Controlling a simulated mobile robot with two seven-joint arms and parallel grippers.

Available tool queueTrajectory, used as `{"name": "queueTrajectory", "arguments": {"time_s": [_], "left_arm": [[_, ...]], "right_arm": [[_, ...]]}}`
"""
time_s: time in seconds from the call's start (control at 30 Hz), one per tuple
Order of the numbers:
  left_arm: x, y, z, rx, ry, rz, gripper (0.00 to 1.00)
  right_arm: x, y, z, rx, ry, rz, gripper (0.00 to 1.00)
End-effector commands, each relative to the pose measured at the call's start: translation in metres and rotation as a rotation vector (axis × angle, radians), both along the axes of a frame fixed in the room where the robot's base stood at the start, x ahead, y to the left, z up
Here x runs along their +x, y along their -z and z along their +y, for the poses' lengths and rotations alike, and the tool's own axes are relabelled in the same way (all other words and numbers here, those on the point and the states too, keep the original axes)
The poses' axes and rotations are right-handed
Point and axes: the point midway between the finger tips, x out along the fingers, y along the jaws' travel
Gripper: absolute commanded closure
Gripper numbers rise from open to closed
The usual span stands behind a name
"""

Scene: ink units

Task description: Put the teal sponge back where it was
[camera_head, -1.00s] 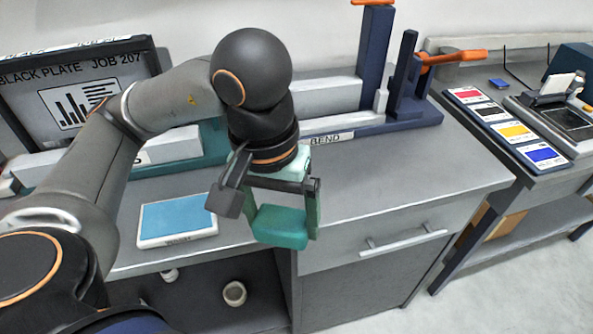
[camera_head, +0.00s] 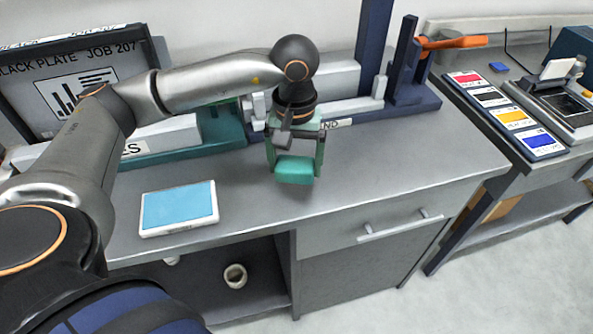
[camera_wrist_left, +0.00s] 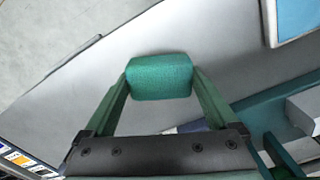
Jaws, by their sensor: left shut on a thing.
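The teal sponge (camera_head: 294,169) is a small block between the fingers of my left gripper (camera_head: 296,160). My left gripper is shut on it and points down at the middle of the grey counter (camera_head: 360,190). In the left wrist view the sponge (camera_wrist_left: 160,76) sits between the two green fingertips of my left gripper (camera_wrist_left: 160,85), with grey counter behind it. I cannot tell whether its underside touches the counter. My right gripper is not in view.
A white tray with a blue pad (camera_head: 180,208) lies left on the counter. Behind stand a teal base (camera_head: 222,128) and a dark blue bend fixture (camera_head: 412,102). Colour cards (camera_head: 512,117) lie on the right bench. A white cup (camera_head: 235,275) is on the lower shelf. The counter's right part is clear.

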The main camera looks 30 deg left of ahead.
Motion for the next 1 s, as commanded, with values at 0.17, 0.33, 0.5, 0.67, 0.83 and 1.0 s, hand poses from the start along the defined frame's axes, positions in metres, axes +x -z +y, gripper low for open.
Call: {"name": "queueTrajectory", "arguments": {"time_s": [0.17,0.33,0.5,0.67,0.83,1.0], "left_arm": [[0.008,0.018,0.003,0.002,-0.001,0.005,0.52],[0.008,0.038,0.003,0.002,-0.001,0.002,0.52],[0.009,0.041,0.003,0.000,-0.001,-0.001,0.52],[0.008,0.043,0.003,0.000,-0.001,-0.001,0.52],[0.008,0.042,0.003,0.001,-0.001,0.000,0.00],[0.008,0.042,0.003,0.001,-0.001,0.000,0.00]], "right_arm": [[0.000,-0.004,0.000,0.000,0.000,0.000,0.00],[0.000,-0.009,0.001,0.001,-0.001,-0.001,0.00],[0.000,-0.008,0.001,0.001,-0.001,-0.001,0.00],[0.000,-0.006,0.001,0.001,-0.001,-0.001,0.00],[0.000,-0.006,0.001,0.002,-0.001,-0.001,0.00],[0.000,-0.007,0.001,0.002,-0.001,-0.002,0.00]]}}
